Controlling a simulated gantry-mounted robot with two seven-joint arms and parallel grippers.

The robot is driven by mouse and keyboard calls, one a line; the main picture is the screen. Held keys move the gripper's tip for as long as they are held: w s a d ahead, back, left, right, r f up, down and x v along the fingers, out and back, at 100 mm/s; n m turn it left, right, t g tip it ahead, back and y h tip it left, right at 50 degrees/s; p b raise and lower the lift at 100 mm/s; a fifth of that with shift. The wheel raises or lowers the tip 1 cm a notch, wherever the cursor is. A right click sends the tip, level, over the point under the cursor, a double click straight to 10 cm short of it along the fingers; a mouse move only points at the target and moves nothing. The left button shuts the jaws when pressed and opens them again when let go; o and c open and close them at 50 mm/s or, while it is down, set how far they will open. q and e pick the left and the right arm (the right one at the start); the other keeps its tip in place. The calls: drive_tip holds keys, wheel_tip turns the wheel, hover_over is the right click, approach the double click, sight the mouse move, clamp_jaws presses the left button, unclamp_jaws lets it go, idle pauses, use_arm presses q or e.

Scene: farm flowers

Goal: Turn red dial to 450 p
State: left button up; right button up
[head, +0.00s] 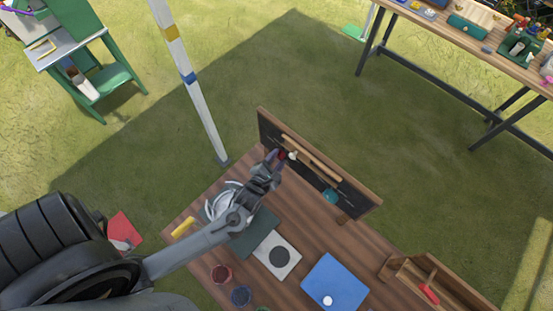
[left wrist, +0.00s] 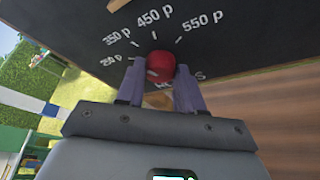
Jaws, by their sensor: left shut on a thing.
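The red dial (left wrist: 160,66) sits on a black board (left wrist: 230,40) with white marks for 350 p, 450 p and 550 p around it, and another partly blurred mark at the left. My left gripper (left wrist: 160,85) is shut on the red dial, with one purple-grey finger on each side of it. The dial's pointer is not clear, so its setting cannot be told. In the head view the black board (head: 350,197) stands upright along the table's back edge, and my left gripper (head: 277,157) reaches its left part. My right gripper is not in view.
The wooden table (head: 310,250) holds a blue box (head: 337,282), a white plate with a grey disc (head: 276,256) and small round pots (head: 221,274). A teal knob (head: 330,196) is on the board's right part. A wooden crate (head: 395,270) stands at the right.

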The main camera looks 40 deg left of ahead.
use_arm(q)
drive_tip(key=m+y+b, duration=0.2)
drive_tip(key=m, duration=0.1)
drive_tip(key=shift+d+f+m+t, duration=0.15)
drive_tip(key=shift+f+m+t, duration=0.15)
drive_tip(key=shift+t, duration=0.1)
drive_tip(key=shift+m+t+y+b, duration=0.3)
drive_tip(key=shift+m+t+b, duration=0.2)
drive_tip(key=shift+m+b, duration=0.55)
drive_tip(key=shift+m, duration=0.25)
drive_tip(key=o, duration=1)
drive_tip(key=shift+s, duration=0.1)
